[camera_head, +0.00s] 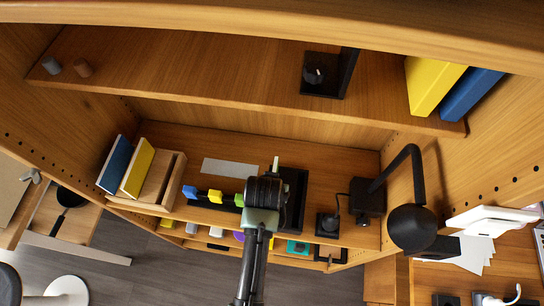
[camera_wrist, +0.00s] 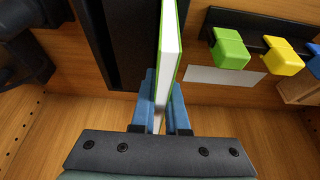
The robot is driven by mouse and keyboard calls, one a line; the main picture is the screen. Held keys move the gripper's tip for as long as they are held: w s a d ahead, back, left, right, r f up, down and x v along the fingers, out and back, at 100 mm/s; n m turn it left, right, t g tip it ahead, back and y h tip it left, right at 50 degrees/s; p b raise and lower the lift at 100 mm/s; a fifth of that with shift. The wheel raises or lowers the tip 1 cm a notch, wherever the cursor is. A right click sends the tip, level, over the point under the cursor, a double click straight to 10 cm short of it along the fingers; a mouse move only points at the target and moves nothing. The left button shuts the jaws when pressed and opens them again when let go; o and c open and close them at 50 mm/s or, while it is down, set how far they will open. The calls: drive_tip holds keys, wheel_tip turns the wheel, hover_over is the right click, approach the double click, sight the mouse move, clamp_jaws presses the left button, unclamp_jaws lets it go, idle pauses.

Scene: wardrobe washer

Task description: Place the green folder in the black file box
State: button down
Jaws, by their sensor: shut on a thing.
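My gripper (camera_wrist: 163,95) is shut on the green folder (camera_wrist: 169,50), which stands upright between the blue fingers, white page edge showing. In the head view my gripper (camera_head: 264,192) is over the middle shelf, and only a pale tip of the folder (camera_head: 276,162) shows beyond it. A black upright thing that looks like the file box (camera_head: 295,190) stands just right of my gripper in the head view. In the wrist view the black box (camera_wrist: 118,40) is just left of the folder. I cannot tell whether the folder is inside it or beside it.
Blue, yellow and green hooks (camera_head: 215,196) sit left of my gripper. A wooden box (camera_head: 173,180) with blue and yellow folders stands farther left. A black lamp (camera_head: 412,225) is at right. The upper shelf (camera_head: 200,75) is above, with a black bookend (camera_head: 322,80).

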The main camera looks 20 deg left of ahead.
drive_tip(key=c, duration=1.4)
unclamp_jaws()
drive_tip(key=shift+f, duration=0.2)
drive_tip(key=o, duration=0.5)
drive_tip(key=v, duration=1.2)
drive_tip(key=shift+r+b, duration=0.2)
drive_tip(key=shift+b, duration=0.2)
